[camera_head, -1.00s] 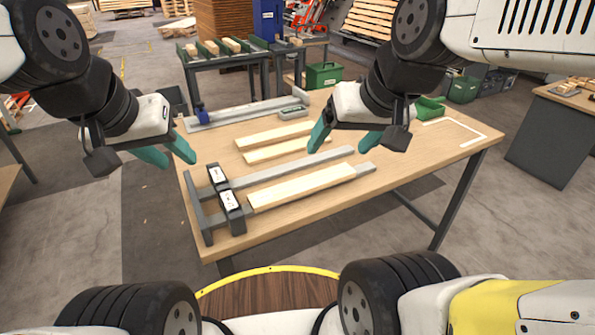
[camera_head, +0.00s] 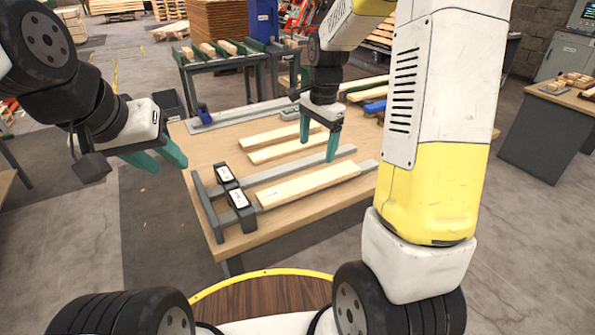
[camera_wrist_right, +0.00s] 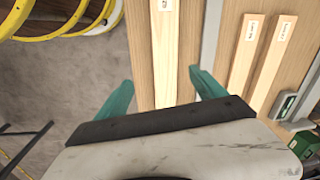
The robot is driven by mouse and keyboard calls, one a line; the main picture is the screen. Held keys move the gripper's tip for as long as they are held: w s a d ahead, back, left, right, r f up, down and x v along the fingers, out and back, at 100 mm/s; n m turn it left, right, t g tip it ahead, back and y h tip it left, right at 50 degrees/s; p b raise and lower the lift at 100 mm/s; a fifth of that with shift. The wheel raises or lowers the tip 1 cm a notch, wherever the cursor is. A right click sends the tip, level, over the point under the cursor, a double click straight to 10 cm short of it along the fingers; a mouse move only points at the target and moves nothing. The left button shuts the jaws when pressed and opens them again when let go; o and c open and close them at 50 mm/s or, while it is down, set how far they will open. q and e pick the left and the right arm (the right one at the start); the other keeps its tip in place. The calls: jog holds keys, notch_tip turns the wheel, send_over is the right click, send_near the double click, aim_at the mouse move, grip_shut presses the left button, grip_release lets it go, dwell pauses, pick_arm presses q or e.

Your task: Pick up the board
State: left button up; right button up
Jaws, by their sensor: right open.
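A pale wooden board (camera_head: 310,186) lies in a grey fixture along the table's near side, its left end by two black blocks (camera_head: 240,205). My right gripper (camera_head: 319,152) is open and empty, fingers pointing down above the table near this board. In the right wrist view the labelled board (camera_wrist_right: 166,45) lies between the two teal fingertips (camera_wrist_right: 158,92), below them. Two more pale boards (camera_head: 280,136) (camera_head: 288,150) lie behind, and also show at right in the wrist view (camera_wrist_right: 270,65). My left gripper (camera_head: 168,160) is open and empty, left of the table.
A grey rail (camera_head: 295,173) runs between the front board and the two behind. A green item (camera_wrist_right: 287,104) sits at right in the wrist view. My right arm hides the table's right side.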

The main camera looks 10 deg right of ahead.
jog(key=m+g, duration=0.1)
jog(key=m, duration=0.1)
send_over(311, 180)
notch_tip(311, 180, down, 5)
jog(key=shift+s+d+f, duration=0.15)
jog(key=shift+f, duration=0.05)
notch_tip(311, 180, down, 8)
jog(key=shift+r, duration=0.1)
